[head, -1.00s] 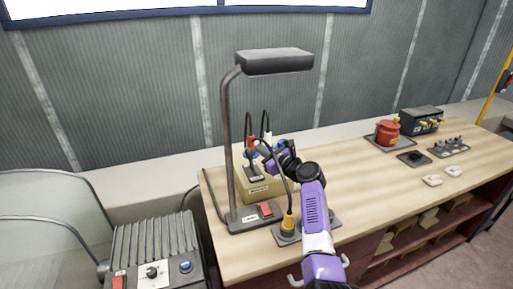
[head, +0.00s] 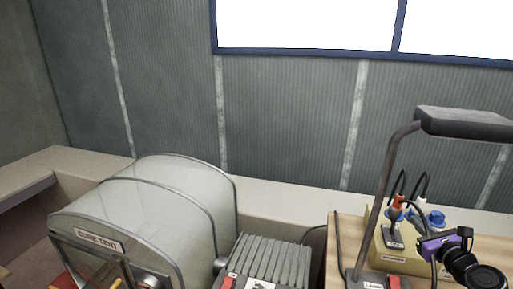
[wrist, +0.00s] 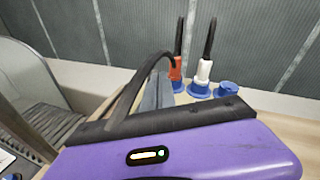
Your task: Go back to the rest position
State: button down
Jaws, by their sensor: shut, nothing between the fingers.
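My gripper (head: 430,245), a purple hand on a black wrist joint, is at the lower right of the head view. It is over the workbench, close to a yellowish box (head: 401,262) with blue sockets. In the wrist view my gripper (wrist: 157,82) shows a broad purple body with grey fingers that look closed and empty. Beyond it stand a red plug (wrist: 176,69) and a white plug (wrist: 203,73) with black cables. A blue socket (wrist: 226,89) to their right has no plug in it. Most of my arm is outside the head view.
A desk lamp (head: 465,122) rises beside the box, its post left of my gripper. A ribbed grey unit (head: 268,262) and a clear-hooded case marked CURE TENT (head: 150,215) stand to the left. The wall and window (head: 305,25) are behind.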

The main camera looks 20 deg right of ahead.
jog(key=s+d+r+n+h, duration=0.2)
jog(key=d+r+n+h, duration=0.1)
jog(key=r+n, duration=0.15)
jog(key=s+a+f+n+t+y+b, duration=0.1)
jog(key=s+a+f+n, duration=0.1)
jog(key=s+a+n, duration=0.65)
jog(key=s+a+f+n+y, duration=0.15)
jog(key=s+a+n, duration=0.35)
jog(key=a+n, duration=0.7)
jog(key=s+a+f+n+t+b, duration=0.1)
jog(key=s+a+f+n, duration=0.2)
jog(key=s+a+n, duration=0.7)
jog(key=s+a+f+n+g+y, duration=0.1)
jog(key=s+a+y, duration=0.1)
jog(key=s+a, duration=0.4)
jog(key=s+a+f+g+y, duration=0.1)
jog(key=s+a+y, duration=0.2)
jog(key=s+a, duration=0.3)
jog(key=a, duration=0.4)
jog(key=shift+s+a+n+g, duration=0.3)
jog(key=shift+a+n+g, duration=0.05)
jog(key=shift+n+g, duration=0.05)
